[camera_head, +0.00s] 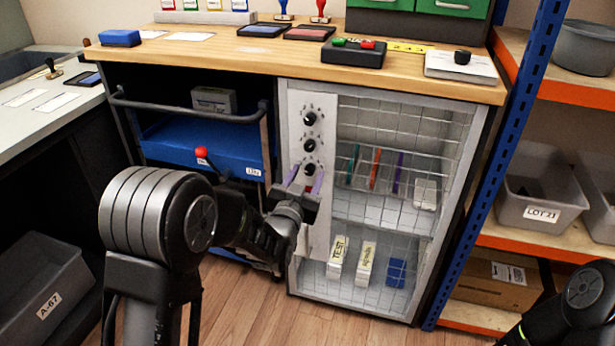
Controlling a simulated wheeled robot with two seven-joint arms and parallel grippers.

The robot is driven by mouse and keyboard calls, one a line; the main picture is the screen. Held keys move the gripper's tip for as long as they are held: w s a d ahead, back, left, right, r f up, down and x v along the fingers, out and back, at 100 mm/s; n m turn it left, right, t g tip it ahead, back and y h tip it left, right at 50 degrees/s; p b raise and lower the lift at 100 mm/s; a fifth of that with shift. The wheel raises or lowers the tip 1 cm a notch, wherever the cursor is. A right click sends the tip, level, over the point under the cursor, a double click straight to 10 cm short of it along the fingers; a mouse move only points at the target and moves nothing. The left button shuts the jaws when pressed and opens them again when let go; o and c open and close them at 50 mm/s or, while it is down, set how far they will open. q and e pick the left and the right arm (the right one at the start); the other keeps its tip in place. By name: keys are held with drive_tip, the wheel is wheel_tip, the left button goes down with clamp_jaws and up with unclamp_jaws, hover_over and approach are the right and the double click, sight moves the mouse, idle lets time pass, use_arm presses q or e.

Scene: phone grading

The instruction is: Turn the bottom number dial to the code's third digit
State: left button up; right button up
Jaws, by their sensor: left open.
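Three black number dials sit in a column on the light grey panel (318,235) at the left of the wire-fronted cabinet. The top dial (309,118) and the middle dial (309,144) are clear of the gripper. The bottom dial (309,169) is just beyond the fingertips of my left gripper (304,176). The left gripper is open, its two purplish fingers pointing up at the panel on either side of the bottom dial. I cannot tell whether they touch it. Only part of my right arm shows at bottom right.
The cabinet's wire mesh (395,215) stands right of the panel, with boxes behind it. A blue cart (205,150) with a red-knobbed lever (201,152) is to the left. The wooden worktop (230,55) overhangs above. A blue shelf post (500,160) stands at right.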

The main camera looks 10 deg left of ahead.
use_arm(q)
drive_tip(key=shift+w, duration=0.45)
drive_tip(key=shift+c, duration=0.4)
clamp_jaws()
